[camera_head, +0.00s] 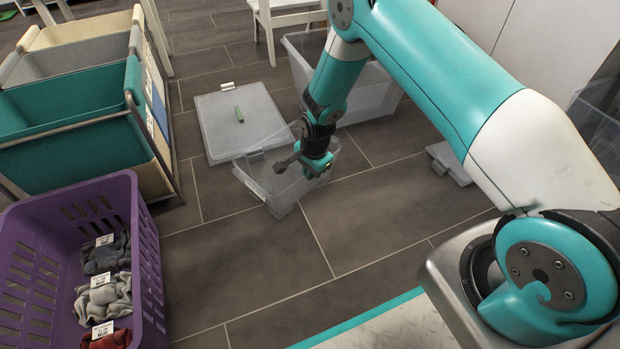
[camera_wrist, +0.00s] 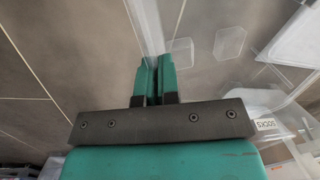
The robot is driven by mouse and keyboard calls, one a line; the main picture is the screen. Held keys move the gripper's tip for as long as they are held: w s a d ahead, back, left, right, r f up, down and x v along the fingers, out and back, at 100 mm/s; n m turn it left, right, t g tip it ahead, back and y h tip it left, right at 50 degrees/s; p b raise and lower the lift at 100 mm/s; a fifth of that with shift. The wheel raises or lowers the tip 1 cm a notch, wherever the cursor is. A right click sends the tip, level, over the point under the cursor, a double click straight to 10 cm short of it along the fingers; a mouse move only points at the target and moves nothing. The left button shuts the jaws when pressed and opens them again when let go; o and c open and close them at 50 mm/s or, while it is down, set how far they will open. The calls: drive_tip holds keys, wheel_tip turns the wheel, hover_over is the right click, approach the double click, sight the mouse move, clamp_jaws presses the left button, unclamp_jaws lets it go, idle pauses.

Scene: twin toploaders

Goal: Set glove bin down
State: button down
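A small clear plastic bin (camera_head: 285,197), which I take to be the glove bin, is in the middle of the head view, next to the flat lid. It looks empty and somewhat tilted. Whether its base touches the floor I cannot tell. My gripper (camera_head: 282,166) is at its rim, pointing left. In the wrist view the teal fingers (camera_wrist: 155,82) are nearly together, with the bin's clear wall (camera_wrist: 146,25) running in between them. No label on this bin can be read.
A larger clear bin (camera_head: 372,98) stands behind. A purple basket (camera_head: 150,270) with labelled cloth bundles and a laundry sorter (camera_head: 70,150) are left. Front floor is clear.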

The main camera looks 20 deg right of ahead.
drive_tip(key=shift+f, duration=0.5)
drive_tip(key=shift+f, duration=0.2)
drive_tip(key=c, duration=1.4)
unclamp_jaws()
drive_tip(key=shift+o, duration=0.2)
drive_tip(key=shift+r, duration=0.15)
